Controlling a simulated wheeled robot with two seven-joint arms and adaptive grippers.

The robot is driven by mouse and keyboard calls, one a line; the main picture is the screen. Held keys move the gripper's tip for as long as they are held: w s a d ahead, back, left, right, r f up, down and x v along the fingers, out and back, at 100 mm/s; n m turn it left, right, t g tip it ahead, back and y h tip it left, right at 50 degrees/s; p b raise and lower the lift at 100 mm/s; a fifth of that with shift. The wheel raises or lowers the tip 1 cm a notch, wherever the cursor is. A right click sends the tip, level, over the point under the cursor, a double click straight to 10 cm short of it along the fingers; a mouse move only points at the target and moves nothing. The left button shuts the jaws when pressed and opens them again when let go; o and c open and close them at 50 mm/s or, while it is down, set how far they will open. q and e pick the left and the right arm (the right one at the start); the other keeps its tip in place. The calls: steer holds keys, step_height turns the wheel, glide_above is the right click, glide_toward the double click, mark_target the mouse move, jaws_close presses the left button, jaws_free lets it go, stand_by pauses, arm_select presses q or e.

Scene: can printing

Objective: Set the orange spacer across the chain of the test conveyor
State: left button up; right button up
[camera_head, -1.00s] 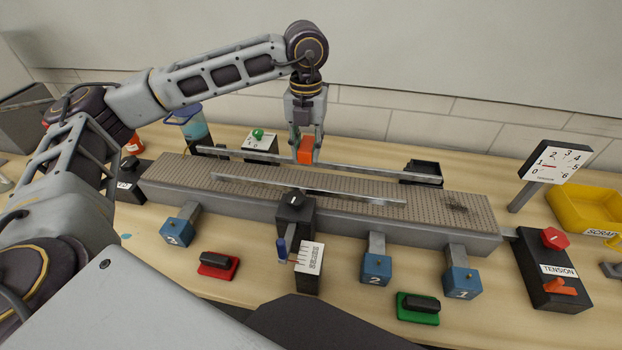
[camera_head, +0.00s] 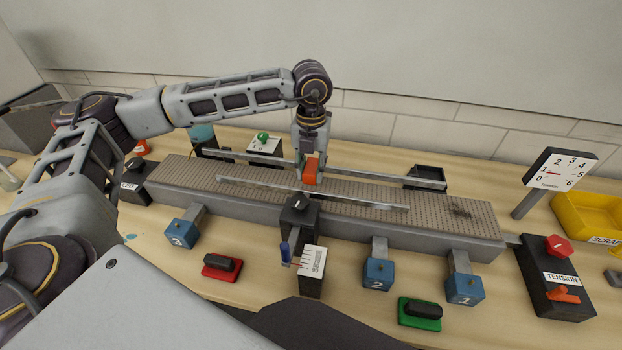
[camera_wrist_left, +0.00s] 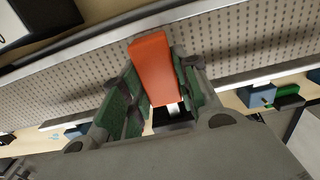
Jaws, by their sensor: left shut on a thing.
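The orange spacer (camera_head: 311,170) is a small block held upright in my left gripper (camera_head: 312,172). In the left wrist view the spacer (camera_wrist_left: 154,66) sits between the green finger pads of the left gripper (camera_wrist_left: 158,90). The gripper is shut on it. The spacer is over the grey perforated chain of the test conveyor (camera_head: 440,206), between the two metal guide rails. I cannot tell whether its lower end touches the chain. My right gripper is not in view.
A black post with a knob (camera_head: 297,214) stands at the conveyor's near side. Blue numbered blocks (camera_head: 376,277) hang along the front. A tension box (camera_head: 555,275), a dial (camera_head: 560,170) and a yellow scrap bin (camera_head: 590,218) are at the right. A black tray (camera_head: 427,174) is behind.

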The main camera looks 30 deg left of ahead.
mark_target(311, 180)
arm_select(q)
steer(key=shift+f, duration=0.45)
step_height(311, 180, down, 2)
steer(key=shift+f, duration=0.6)
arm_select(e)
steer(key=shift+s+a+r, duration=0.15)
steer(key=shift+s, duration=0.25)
arm_select(q)
steer(key=shift+f, duration=0.15)
steer(key=o, duration=1.1)
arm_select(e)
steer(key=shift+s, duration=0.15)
